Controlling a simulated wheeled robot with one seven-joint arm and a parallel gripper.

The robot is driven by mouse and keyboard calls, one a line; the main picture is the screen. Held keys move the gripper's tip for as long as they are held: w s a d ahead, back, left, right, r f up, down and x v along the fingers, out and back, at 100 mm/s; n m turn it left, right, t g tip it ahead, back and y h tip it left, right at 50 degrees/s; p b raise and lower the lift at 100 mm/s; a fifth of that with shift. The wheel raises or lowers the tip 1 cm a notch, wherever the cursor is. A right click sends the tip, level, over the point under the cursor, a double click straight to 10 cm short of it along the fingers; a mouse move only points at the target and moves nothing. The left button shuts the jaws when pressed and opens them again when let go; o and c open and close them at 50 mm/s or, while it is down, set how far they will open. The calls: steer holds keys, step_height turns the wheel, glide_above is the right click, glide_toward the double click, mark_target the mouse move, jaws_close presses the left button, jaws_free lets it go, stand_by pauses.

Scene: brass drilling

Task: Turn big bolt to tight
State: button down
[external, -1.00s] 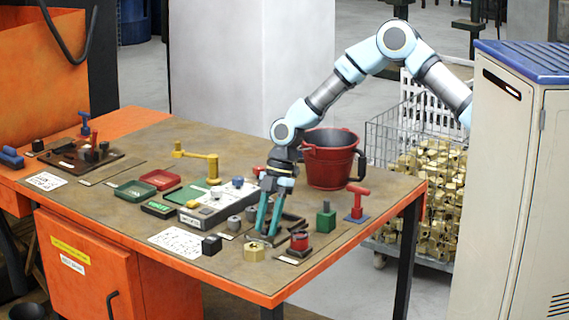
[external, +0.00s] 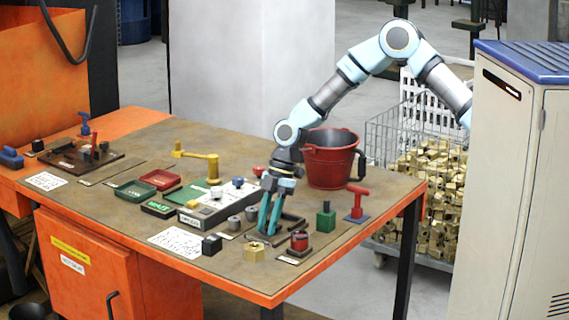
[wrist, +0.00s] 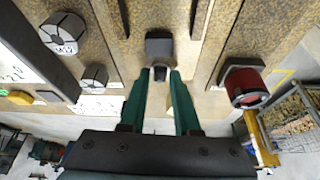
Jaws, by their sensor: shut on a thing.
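My gripper (external: 269,233) points down over the front right part of the workbench. Its two teal fingers also show in the wrist view (wrist: 160,78), shut on a small dark grey piece (wrist: 160,72), which I take to be the big bolt. Most of this piece is hidden between the fingertips. A dark block (wrist: 159,43) sits right beyond it in the wrist view. I cannot tell how tight the bolt is.
A red cylinder on a dark base (external: 299,241) stands close right of my gripper, and a brass hex nut (external: 254,252) close in front. A green block (external: 326,215), a red T-handle (external: 357,203) and a red bucket (external: 331,165) stand farther right and behind.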

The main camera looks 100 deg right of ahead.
steer(key=m+h+b, duration=0.1)
steer(key=m+b, duration=0.2)
steer(key=m, duration=0.2)
steer(key=shift+s+a+f+t+h+b, duration=0.1)
steer(key=shift+a+f+t+h+b, duration=0.1)
steer(key=shift+t+h+b, duration=0.2)
steer(key=shift+a+r+m+h+b, duration=0.1)
steer(key=shift+m+h+b, duration=0.35)
steer(key=shift+m, duration=0.7)
steer(key=shift+a+m+h+b, duration=0.1)
steer(key=shift+m+h+b, duration=0.3)
steer(key=shift+m, duration=0.75)
steer(key=shift+s, duration=0.1)
steer(key=c, duration=0.8)
jaws_free()
steer(key=shift+r, duration=0.1)
